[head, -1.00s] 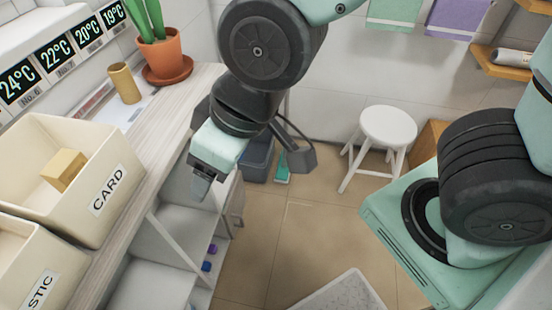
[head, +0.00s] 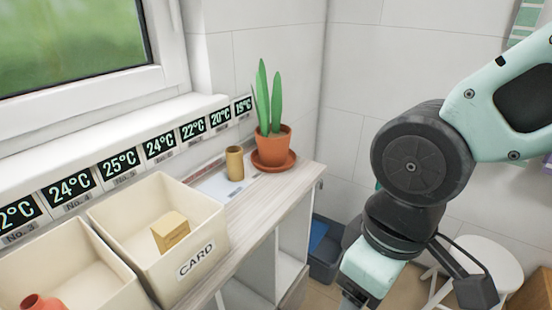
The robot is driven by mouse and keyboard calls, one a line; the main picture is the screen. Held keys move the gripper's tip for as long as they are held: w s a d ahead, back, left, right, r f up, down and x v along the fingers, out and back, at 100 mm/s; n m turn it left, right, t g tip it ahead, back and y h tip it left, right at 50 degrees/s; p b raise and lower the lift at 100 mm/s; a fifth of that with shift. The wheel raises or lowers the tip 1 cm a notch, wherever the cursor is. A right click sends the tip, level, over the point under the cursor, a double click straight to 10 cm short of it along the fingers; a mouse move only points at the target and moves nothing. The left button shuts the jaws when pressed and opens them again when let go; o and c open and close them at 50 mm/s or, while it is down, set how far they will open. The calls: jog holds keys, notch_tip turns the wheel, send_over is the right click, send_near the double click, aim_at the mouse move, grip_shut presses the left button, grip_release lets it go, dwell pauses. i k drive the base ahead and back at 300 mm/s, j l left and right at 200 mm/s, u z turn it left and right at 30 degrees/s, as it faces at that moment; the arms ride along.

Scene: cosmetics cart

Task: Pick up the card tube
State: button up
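The card tube (head: 235,163) is a short tan-brown cylinder standing upright on the wooden counter, between the bin marked CARD and the potted plant. My gripper (head: 352,300) is at the bottom of the head view, right of the counter and well apart from the tube. Only its upper part shows; its fingertips are cut off by the bottom edge, so its opening is hidden. Nothing is seen in it. The CARD bin (head: 207,235) is cream coloured and holds a small tan box (head: 170,231).
A potted plant (head: 273,145) on an orange saucer stands right behind the tube. Another cream bin (head: 112,290) with a reddish object (head: 42,302) is at lower left. Temperature displays (head: 120,163) line the wall ledge. A white stool (head: 490,262) is at right.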

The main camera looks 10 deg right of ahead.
aim_at(235, 164)
jog(key=i+l, duration=0.25)
jog(key=i, duration=0.25)
jog(key=i+l, duration=0.25)
jog(key=i, duration=0.2)
